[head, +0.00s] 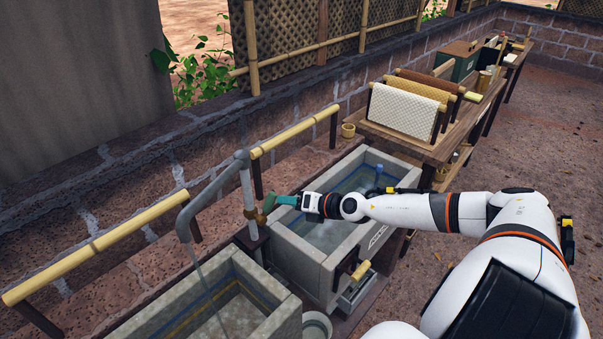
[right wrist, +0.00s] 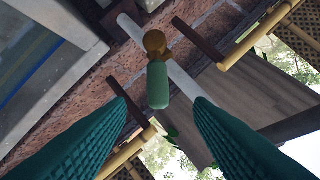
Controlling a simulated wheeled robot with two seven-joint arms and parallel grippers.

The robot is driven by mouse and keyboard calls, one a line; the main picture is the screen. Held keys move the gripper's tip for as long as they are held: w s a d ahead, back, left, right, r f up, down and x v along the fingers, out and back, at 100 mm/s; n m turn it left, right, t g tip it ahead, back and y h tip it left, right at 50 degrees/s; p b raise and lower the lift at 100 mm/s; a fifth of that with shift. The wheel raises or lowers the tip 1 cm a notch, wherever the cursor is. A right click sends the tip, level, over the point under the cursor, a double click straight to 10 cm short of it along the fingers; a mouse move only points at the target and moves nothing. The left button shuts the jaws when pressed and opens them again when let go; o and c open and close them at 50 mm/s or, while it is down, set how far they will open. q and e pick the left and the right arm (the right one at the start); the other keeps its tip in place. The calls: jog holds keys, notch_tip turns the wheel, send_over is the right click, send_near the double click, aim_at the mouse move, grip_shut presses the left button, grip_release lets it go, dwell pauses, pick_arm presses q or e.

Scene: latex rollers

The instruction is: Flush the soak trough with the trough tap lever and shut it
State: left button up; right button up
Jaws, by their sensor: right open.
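The trough tap is a grey pipe (head: 246,182) with a brass valve (head: 256,215). Its green lever (right wrist: 158,86) hangs from the brass body (right wrist: 155,43) in the right wrist view. A thin stream of water (head: 201,282) falls from the spout into the near stone trough (head: 290,318). My right gripper (head: 282,200) is beside the valve. Its teal fingers are open, and the lever's free end appears between the fingertips, with no clear contact. In the head view the fingers largely hide the lever. My left gripper is not in view.
A second stone trough (head: 318,272) with water stands beside the near one, under my right forearm. Bamboo rails (head: 105,243) run along the brick wall behind. A wooden table (head: 400,142) with draped rollers stands farther right. The ground on the right is open.

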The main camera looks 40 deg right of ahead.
jog(key=shift+b+v, duration=0.95)
jog(key=shift+v, duration=0.6)
